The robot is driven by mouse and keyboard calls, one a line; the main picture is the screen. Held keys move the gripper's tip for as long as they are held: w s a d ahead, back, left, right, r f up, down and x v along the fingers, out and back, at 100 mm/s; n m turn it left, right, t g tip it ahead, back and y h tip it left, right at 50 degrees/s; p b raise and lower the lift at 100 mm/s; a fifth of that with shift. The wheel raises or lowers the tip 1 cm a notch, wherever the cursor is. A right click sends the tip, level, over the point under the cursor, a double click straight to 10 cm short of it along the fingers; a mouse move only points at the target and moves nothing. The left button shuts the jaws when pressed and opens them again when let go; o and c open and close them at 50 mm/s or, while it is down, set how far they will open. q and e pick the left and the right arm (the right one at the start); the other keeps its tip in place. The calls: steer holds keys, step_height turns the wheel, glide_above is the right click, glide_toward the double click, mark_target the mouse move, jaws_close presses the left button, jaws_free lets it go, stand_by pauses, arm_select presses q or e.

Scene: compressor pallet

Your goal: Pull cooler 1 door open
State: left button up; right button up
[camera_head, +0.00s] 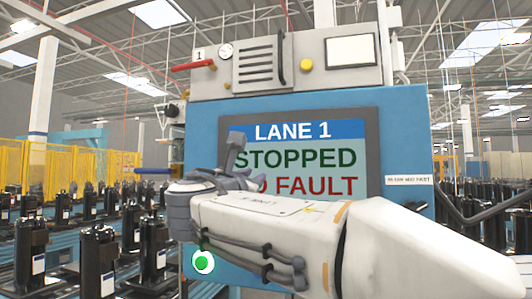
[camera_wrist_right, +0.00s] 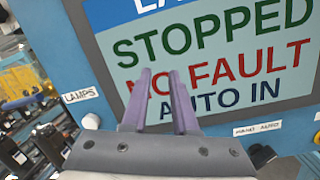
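The unit marked 1 sits on top of the blue cabinet in the head view. Its grey louvred door (camera_head: 259,62) looks shut, with a dark upright handle (camera_head: 282,54) along its right edge. My right gripper (camera_head: 236,140) is in front of the left part of the screen, below the door and apart from the handle. In the right wrist view its two fingers (camera_wrist_right: 160,72) stand a little apart with nothing between them, and the screen shows through the gap. My right arm hides part of the screen and cabinet. My left gripper is not in view.
The screen (camera_head: 345,148) reads LANE 1 STOPPED. A red lever (camera_head: 194,66), a gauge (camera_head: 226,51) and a yellow button (camera_head: 306,65) flank the door. A green button (camera_head: 204,262) is low on the blue cabinet (camera_head: 205,130). Black compressors (camera_head: 98,262) stand at left.

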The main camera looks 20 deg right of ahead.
mark_target(279, 52)
steer(key=s+d+r+n+t+h+p, duration=0.1)
steer(key=s+r+h, duration=0.25)
steer(key=r, duration=0.75)
steer(key=s+r+n+t+h+p, duration=0.15)
steer(key=r+h, duration=0.35)
steer(key=r, duration=0.5)
steer(key=shift+m, duration=0.45)
steer(key=p+x, duration=0.2)
steer(key=x, duration=0.1)
steer(key=p+x, duration=0.1)
steer(key=x, duration=0.2)
steer(key=s+p+x, duration=0.1)
steer(key=p+x, duration=0.1)
steer(key=shift+w+d+r+p, duration=0.25)
steer(key=shift+r+p, duration=0.1)
steer(key=shift+r, duration=0.2)
steer(key=shift+w+d+r, duration=0.2)
steer(key=shift+w+d, duration=0.05)
steer(key=shift+w, duration=0.05)
jaws_close()
